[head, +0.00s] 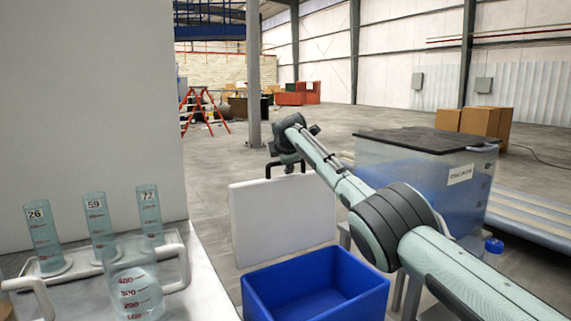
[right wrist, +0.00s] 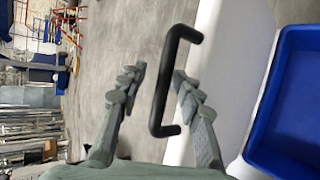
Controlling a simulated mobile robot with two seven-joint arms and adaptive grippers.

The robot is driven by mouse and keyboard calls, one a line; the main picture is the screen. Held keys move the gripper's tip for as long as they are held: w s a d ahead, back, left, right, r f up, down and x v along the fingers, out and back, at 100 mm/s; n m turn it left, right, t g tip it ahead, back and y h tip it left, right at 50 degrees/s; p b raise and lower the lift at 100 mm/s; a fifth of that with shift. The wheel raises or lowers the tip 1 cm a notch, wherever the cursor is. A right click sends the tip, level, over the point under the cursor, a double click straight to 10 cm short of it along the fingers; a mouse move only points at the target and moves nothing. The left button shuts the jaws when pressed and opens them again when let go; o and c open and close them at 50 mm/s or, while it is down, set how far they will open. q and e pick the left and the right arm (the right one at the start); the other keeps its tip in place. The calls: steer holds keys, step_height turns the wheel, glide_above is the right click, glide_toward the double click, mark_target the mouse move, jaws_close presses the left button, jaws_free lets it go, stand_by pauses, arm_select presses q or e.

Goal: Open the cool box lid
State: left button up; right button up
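The cool box (head: 246,303) is a blue open-topped bin in front of me. Its white lid (head: 275,222) stands raised behind the opening, roughly upright, with a black handle (head: 270,170) on its upper edge. The blue inside is visible and looks empty. My right gripper (head: 287,158) is at the handle. In the right wrist view its two fingers (right wrist: 159,74) are spread apart, with the black handle (right wrist: 165,85) between them, nearer the right finger. A gap shows on the left side of the handle. My left gripper is not in view.
A white table at the left holds a rack (head: 50,282) with several graduated cylinders and a clear beaker (head: 133,283). A translucent tank (head: 405,170) with a dark cover stands behind my right arm. Open floor lies beyond the lid.

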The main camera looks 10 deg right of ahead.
steer(key=shift+f, duration=0.3)
steer(key=v, duration=1.2)
stand_by(0.3)
